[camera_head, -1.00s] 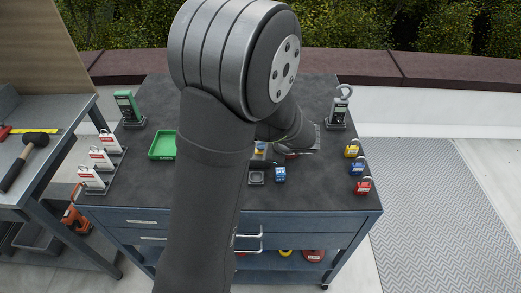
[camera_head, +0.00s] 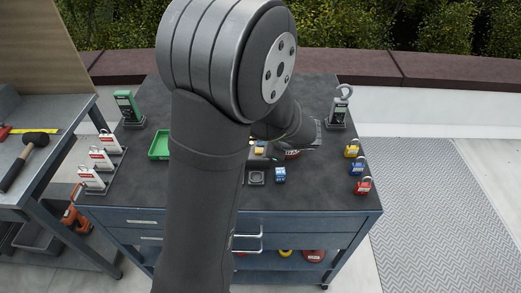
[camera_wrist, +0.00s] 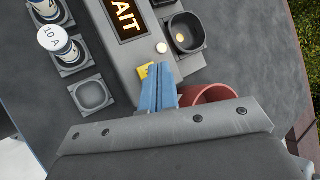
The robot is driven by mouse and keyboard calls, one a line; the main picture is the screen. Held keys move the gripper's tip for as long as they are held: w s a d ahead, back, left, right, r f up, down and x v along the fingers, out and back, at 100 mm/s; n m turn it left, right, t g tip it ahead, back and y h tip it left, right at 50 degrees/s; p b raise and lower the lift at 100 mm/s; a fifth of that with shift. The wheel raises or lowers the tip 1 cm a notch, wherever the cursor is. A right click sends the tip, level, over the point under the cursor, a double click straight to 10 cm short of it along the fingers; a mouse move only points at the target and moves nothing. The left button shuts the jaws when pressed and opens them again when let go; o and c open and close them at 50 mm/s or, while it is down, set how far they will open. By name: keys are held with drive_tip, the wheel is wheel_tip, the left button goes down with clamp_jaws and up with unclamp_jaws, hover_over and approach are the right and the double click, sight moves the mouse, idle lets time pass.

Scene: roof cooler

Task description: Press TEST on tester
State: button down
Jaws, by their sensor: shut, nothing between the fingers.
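The grey tester (camera_wrist: 135,55) fills the upper middle of the wrist view. Its dark display shows orange letters, of which "AIT" is in frame. A yellow button (camera_wrist: 143,72) sits on its face below the display, partly covered by my blue fingers. My gripper (camera_wrist: 158,68) is shut and empty, its fingertips over the button's right side; I cannot tell whether they touch it. A small pale round light (camera_wrist: 162,48) glows just above the fingertips. In the head view, my arm hides the gripper and much of the tester.
A round cup-like socket (camera_wrist: 187,33) is right of the display. A fuse marked 10 A (camera_wrist: 55,40) and an empty square holder (camera_wrist: 92,95) are left. A red round object (camera_wrist: 212,95) lies behind my gripper. Padlocks (camera_head: 352,150) line the cart's right side.

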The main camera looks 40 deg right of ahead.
drive_tip(key=shift+r, duration=2.5)
drive_tip(key=shift+f, duration=0.15)
wheel_tip(320, 180, up, 4)
drive_tip(key=shift+r, duration=0.1)
